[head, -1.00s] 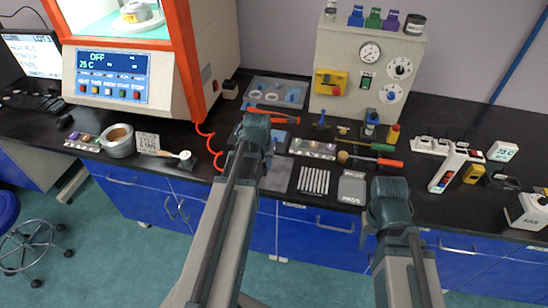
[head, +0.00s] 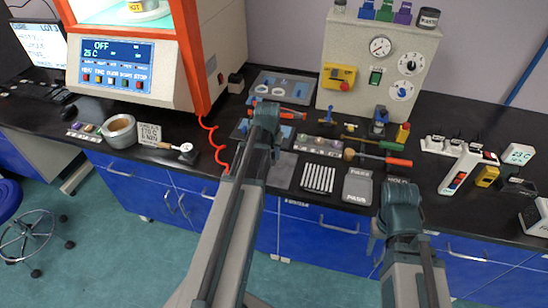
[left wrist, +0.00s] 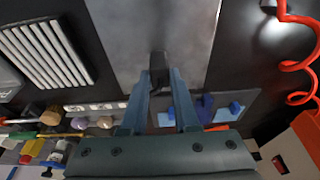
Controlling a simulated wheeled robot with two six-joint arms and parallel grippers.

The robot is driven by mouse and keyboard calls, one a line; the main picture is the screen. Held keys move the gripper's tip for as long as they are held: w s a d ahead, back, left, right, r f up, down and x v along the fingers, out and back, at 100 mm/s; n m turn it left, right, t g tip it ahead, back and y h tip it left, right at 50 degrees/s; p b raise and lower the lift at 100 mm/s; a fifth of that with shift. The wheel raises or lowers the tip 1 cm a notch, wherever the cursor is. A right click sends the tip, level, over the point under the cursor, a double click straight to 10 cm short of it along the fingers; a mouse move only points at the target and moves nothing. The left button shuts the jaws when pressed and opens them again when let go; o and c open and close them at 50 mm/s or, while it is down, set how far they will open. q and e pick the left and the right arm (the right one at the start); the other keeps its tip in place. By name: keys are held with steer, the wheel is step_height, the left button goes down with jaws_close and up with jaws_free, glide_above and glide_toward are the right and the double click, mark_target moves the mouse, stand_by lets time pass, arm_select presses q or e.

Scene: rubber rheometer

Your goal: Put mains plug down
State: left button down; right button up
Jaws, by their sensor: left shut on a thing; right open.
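My left gripper (left wrist: 158,85) is shut on a small dark piece, taken as the mains plug (left wrist: 158,62), held between the fingertips in the left wrist view. Behind it lies a grey plate or mat (left wrist: 185,25) on the black bench; I cannot tell whether the plug touches it. In the head view my left gripper (head: 264,117) is over the bench near the front middle, and my own arm hides the plug. My right gripper (head: 401,200) is open at the bench's front edge; its fingers are mostly hidden.
A slotted rack (head: 319,178) and a grey pad (head: 357,186) lie right of the mat. Screwdrivers (head: 378,155) lie behind them. A red coiled cord (head: 214,146) hangs to the left.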

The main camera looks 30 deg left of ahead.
arm_select(q)
steer(key=shift+r, duration=0.1)
steer(key=c, duration=0.7)
jaws_free()
steer(key=shift+o, duration=0.2)
steer(key=p+v, duration=1.1)
steer(key=v, duration=0.1)
steer(key=shift+s+p, duration=0.15)
steer(key=shift+p, duration=0.2)
